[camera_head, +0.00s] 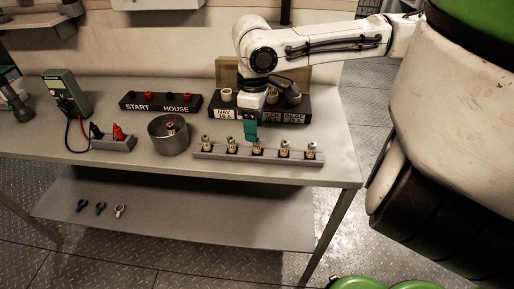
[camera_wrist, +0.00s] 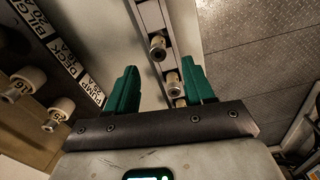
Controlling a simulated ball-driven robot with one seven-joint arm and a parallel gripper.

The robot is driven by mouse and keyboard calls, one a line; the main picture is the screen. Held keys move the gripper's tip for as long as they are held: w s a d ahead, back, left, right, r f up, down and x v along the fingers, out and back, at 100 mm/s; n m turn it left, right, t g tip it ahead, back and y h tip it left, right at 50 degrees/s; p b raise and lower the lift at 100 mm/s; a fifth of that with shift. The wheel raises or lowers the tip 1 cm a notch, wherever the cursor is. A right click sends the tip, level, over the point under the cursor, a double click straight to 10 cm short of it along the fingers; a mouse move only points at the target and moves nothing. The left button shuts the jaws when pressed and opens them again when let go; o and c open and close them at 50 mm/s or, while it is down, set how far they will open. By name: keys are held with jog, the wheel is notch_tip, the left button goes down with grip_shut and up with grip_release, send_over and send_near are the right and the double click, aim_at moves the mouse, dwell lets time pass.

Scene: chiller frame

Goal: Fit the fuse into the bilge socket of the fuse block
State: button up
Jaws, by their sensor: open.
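The fuse block (camera_head: 290,118) is a black box at the back of the bench with pale round sockets and white labels. My gripper (camera_head: 250,138) points down over the rack near the middle fuse (camera_head: 258,148). In the wrist view its green fingers (camera_wrist: 160,85) are apart, with a fuse (camera_wrist: 173,83) seen between them. I cannot tell whether they touch it.
A round metal bowl (camera_head: 168,145) with a fuse-like piece in it stands left of the rack. A START/HOUSE switch strip (camera_head: 160,103), a green meter (camera_head: 66,92) and a clip holder (camera_head: 114,143) are farther left. The bench's front right corner is clear.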

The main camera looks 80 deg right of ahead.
aim_at(257, 147)
jog(key=shift+s+f, duration=0.15)
jog(key=shift+f, duration=1.2)
jog(key=shift+s+f, duration=0.15)
jog(key=shift+f, duration=1.15)
jog(key=shift+c, duration=0.4)
grip_shut()
